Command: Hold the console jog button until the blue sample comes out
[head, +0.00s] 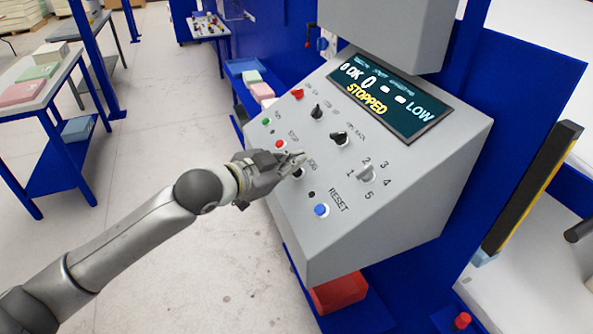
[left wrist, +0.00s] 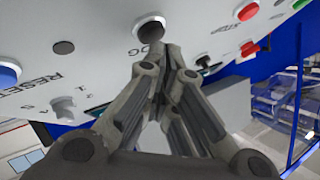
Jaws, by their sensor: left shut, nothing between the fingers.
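The grey console (head: 400,190) has a slanted panel with a screen (head: 391,97) reading "STOPPED" and "LOW". The jog button (head: 298,174), dark in a pale ring, is partly covered by my left gripper (head: 298,157). In the left wrist view the button (left wrist: 149,27) shows just beyond the fingertips, above its partly hidden label. My left gripper (left wrist: 168,52) is shut and empty, with its tips close to the button; I cannot tell whether they touch it. No blue sample is seen. My right gripper is not in view.
The blue reset button (head: 321,210) and red stop button (head: 280,144) flank the jog button. A red bin (head: 338,293) is under the console. A table (head: 45,92) with foam blocks is at left.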

